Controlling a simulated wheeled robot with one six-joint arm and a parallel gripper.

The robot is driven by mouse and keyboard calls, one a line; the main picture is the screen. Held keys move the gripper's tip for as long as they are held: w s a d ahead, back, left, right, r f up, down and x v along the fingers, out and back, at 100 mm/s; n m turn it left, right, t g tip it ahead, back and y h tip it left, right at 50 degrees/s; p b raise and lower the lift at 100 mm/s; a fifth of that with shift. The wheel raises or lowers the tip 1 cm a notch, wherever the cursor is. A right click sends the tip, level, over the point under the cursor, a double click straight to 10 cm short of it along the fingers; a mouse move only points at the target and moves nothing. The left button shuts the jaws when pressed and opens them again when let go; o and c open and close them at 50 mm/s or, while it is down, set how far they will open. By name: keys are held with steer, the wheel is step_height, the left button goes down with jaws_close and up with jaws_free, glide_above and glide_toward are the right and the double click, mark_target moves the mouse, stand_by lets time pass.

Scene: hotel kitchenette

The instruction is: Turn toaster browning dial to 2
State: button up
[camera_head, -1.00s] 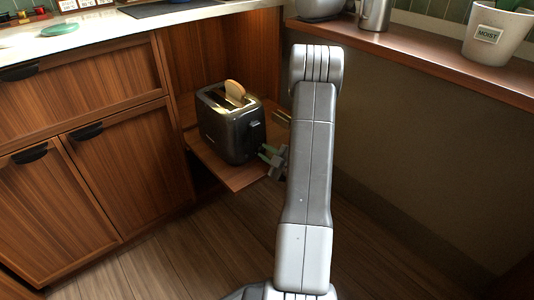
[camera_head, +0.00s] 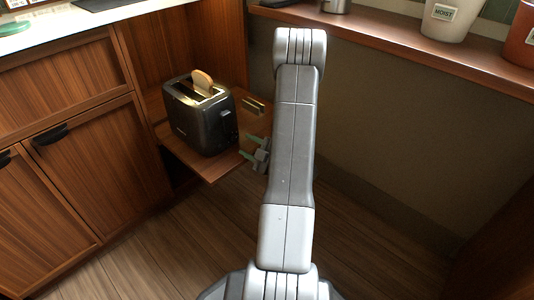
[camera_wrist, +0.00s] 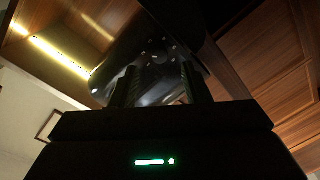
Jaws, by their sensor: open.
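The dark metal toaster (camera_head: 200,118) stands on a low wooden shelf (camera_head: 215,170), with a slice of bread (camera_head: 202,79) sticking out of its top. A lever (camera_head: 226,115) shows on its right end. I cannot make out the browning dial or its setting. My gripper (camera_head: 249,146) is open and empty, just right of the toaster's lever end, near the shelf's right edge, with its greenish fingers toward the toaster. In the wrist view my gripper (camera_wrist: 159,82) has its two dark fingers apart, with the shiny, dim toaster body (camera_wrist: 152,62) beyond and between them.
A small brass-coloured piece (camera_head: 254,106) is on the shelf behind my gripper. Wooden cabinets (camera_head: 90,170) stand to the left. A ledge (camera_head: 400,40) with a pot marked MOIST (camera_head: 450,18) runs along the upper right. The wooden floor (camera_head: 370,250) in front is clear.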

mark_target(235, 139)
steer(key=p+v, duration=0.1)
steer(key=v, duration=0.8)
steer(key=shift+p, duration=0.35)
steer(key=shift+s+d, duration=0.1)
steer(key=b+x, duration=0.3)
steer(key=x, duration=1)
steer(key=shift+w+a, duration=0.25)
steer(key=shift+a, duration=0.05)
